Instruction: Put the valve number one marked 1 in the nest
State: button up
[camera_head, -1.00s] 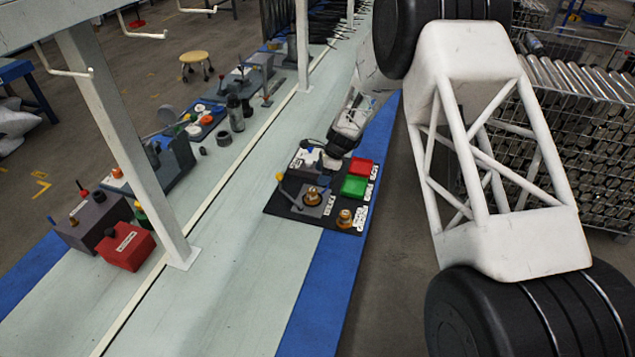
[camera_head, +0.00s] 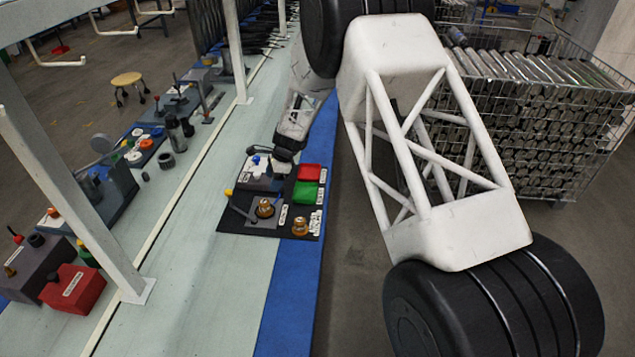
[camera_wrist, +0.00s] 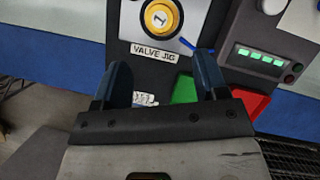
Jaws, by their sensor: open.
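A brass-yellow valve with a 1 on its round top (camera_wrist: 162,18) stands at the top of the wrist view, on a grey plate above the label VALVE JIG. In the head view it appears as the brass valve (camera_head: 265,208) on the grey plate. My gripper (camera_wrist: 162,80) is open and empty, its two dark blue fingers apart. The valve lies beyond the fingertips, not between them. A second brass valve (camera_head: 300,227) stands nearer on the black mat; its marking is unreadable. I cannot tell which spot is the nest. The fingers are not clear in the head view.
A green bin (camera_wrist: 185,90) and a red bin (camera_wrist: 250,102) lie close by the right finger. A grey box with a lit green display (camera_wrist: 260,57) stands to the right. A blue lever (camera_wrist: 188,45) is near the valve. Bare bench lies in front of the mat.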

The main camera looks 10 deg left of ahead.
jog(key=shift+r, duration=0.1)
jog(key=s+d+r+n+t, duration=0.1)
jog(key=s+d+r+n, duration=0.1)
jog(key=s+d+r, duration=0.55)
jog(key=s+d+r+n+h, duration=0.1)
jog(key=s+d+r+n, duration=0.25)
jog(key=d+r, duration=0.7)
jog(key=s+d+r+n+t, duration=0.1)
jog(key=s+d+r+n, duration=0.1)
jog(key=s+d+r, duration=0.7)
jog(key=s+d+r+n+h, duration=0.1)
jog(key=s+d+r+n, duration=0.1)
jog(key=s+d, duration=0.3)
jog(key=s+d+r+n+t+h, duration=0.1)
jog(key=s+d, duration=0.4)
jog(key=s, duration=0.8)
jog(key=s+d+r+n+t+h, duration=0.1)
jog(key=s+d+r+n, duration=0.2)
jog(key=s, duration=0.7)
jog(key=d+r, duration=0.1)
jog(key=d, duration=0.1)
jog(key=shift+d+r, duration=0.3)
jog(key=shift+d, duration=0.05)
